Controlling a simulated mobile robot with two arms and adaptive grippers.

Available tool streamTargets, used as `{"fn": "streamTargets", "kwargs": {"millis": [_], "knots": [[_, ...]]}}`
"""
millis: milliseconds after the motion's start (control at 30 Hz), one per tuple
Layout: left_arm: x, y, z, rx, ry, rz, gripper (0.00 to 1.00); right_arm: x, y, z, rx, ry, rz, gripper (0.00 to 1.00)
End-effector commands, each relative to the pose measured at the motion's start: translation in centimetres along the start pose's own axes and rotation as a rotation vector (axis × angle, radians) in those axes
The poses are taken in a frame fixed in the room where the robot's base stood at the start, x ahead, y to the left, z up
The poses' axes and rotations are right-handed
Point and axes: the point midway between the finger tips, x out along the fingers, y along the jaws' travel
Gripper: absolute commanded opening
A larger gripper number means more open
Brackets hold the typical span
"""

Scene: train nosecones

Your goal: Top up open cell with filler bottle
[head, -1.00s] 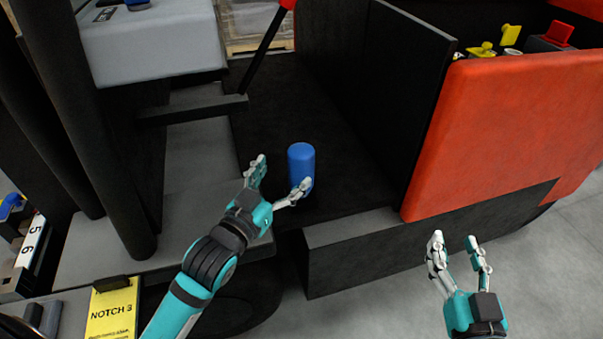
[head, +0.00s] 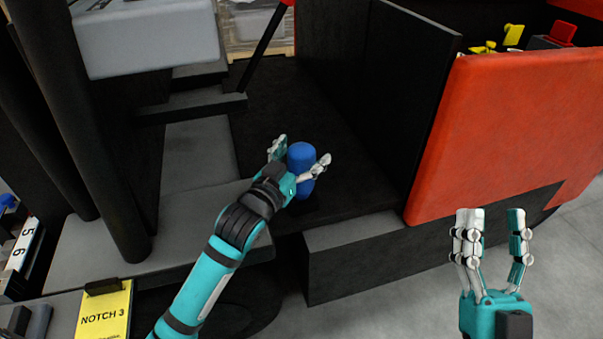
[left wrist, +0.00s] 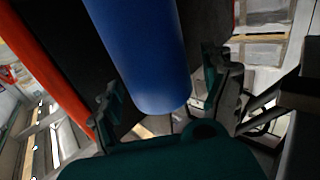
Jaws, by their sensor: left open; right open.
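A blue bottle (head: 301,157) stands upright on the dark floor inside the cab, near the grey sill. My left gripper (head: 303,158) is open, with one finger on each side of the bottle; I cannot tell whether they touch it. In the left wrist view the blue bottle (left wrist: 146,50) fills the space between the open fingers (left wrist: 165,90). My right gripper (head: 495,235) is open and empty, low at the right in front of the orange panel. The open cell cannot be made out for certain; yellow caps (head: 483,48) show in the compartment at the upper right.
The orange panel (head: 510,130) and a black wall (head: 405,90) close off the right side. Dark posts (head: 85,130) stand at the left. A yellow "NOTCH 3" card (head: 104,311) is at the lower left. Grey floor is free at the lower right.

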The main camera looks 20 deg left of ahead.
Motion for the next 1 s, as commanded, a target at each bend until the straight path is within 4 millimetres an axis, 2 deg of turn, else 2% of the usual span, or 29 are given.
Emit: {"fn": "streamTargets", "kwargs": {"millis": [167,767,1000], "knots": [[0.0,0.02,0.0,0.0,-0.001,0.0,0.83,0.02,-0.01,-0.03,0.0,0.001,0.0,0.45],[-0.03,0.01,0.02,0.0,-0.001,0.0,0.06,0.03,0.02,0.04,-0.001,-0.002,0.0,0.45],[-0.03,0.01,-0.16,0.0,0.003,0.0,0.04,0.04,0.02,0.03,0.0,-0.002,0.0,0.45]]}}
